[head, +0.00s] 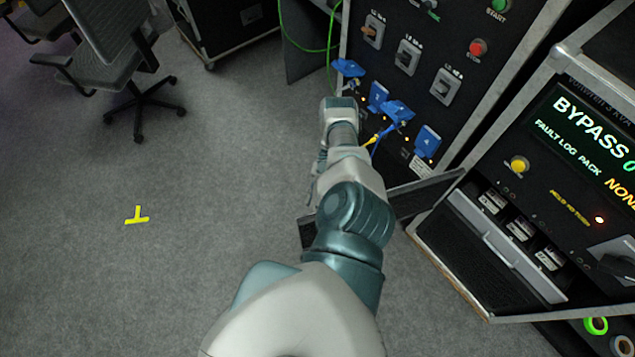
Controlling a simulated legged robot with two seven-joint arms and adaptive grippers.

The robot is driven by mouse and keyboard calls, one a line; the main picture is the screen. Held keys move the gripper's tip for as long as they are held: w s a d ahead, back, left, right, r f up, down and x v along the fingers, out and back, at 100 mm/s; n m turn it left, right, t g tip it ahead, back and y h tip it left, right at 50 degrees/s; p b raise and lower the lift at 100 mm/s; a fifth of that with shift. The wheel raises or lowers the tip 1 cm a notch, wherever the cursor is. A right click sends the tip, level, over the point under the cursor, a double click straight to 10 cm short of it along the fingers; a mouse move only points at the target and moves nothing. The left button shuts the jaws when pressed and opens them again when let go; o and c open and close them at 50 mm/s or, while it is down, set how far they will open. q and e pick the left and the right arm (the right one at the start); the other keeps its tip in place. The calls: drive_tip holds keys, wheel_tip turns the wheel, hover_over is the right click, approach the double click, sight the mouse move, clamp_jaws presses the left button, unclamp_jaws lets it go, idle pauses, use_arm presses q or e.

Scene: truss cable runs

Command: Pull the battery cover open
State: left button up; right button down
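The unit with the green "BYPASS" display stands at the right. A dark front panel with a silver bar (508,247) sits low on it; this looks like the battery cover, and I cannot tell if it is shut. A flat dark plate (425,194) sticks out left of the unit, partly behind my arm. My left arm reaches up the middle of the view. Little of my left gripper (318,165) shows beside the forearm, left of the panel and apart from it. Its fingers are mostly hidden. My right gripper is out of view.
A black power panel (408,88) with switches, blue socket covers (427,141) and a yellow-tipped cable (376,137) stands behind my arm. A green cable (284,32) hangs near it. An office chair (120,60) stands at upper left. The grey floor at left is clear.

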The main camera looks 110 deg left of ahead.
use_arm(q)
drive_tip(key=a, duration=0.5)
drive_tip(key=shift+f, duration=0.1)
idle(0.6)
